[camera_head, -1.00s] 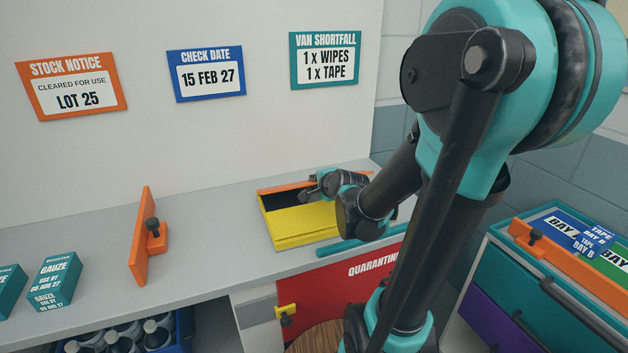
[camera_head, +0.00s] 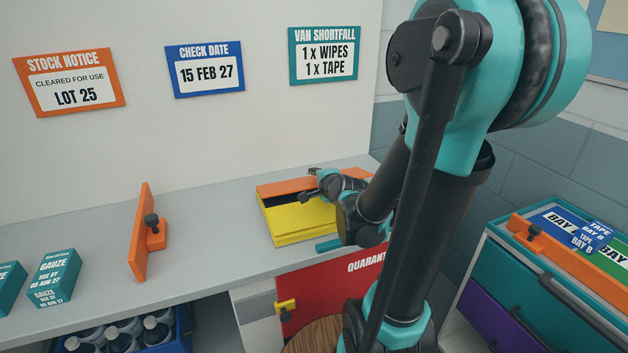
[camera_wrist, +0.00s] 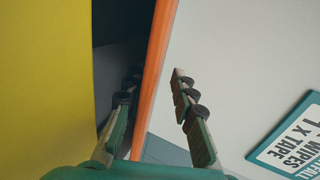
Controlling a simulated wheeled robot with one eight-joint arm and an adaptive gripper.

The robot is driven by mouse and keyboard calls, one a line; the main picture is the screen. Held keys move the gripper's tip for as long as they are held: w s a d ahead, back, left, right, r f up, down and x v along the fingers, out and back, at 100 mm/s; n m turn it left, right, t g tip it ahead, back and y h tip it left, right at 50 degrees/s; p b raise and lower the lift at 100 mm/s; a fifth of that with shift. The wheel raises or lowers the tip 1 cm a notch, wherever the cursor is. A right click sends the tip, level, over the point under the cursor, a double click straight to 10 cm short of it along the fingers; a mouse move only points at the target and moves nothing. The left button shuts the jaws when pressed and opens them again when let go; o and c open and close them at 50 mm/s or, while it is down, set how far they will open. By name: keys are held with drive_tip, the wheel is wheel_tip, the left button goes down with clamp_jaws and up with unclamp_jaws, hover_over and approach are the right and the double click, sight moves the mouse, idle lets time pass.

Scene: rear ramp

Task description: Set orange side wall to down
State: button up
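A box on the counter has a yellow panel (camera_head: 300,222) and a thin orange side wall (camera_head: 285,187) along its back edge. A dark opening lies between them. My gripper (camera_head: 312,184) is at the orange wall, seen from behind my arm. In the wrist view the orange wall (camera_wrist: 158,60) runs edge-on between my two spread fingers (camera_wrist: 157,84). The left finger is on the side of the dark gap beside the yellow panel (camera_wrist: 45,80); the right finger is on the outer side. The gripper looks open; contact with the wall is not clear.
An upright orange panel with a black knob (camera_head: 141,232) stands on the counter (camera_head: 205,245) at left, near gauze boxes (camera_head: 55,277). A red quarantine panel (camera_head: 325,295) is below the counter. A teal cabinet (camera_head: 560,290) stands at right. The wall is behind the box.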

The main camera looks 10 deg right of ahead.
idle(0.3)
drive_tip(key=shift+v, duration=6)
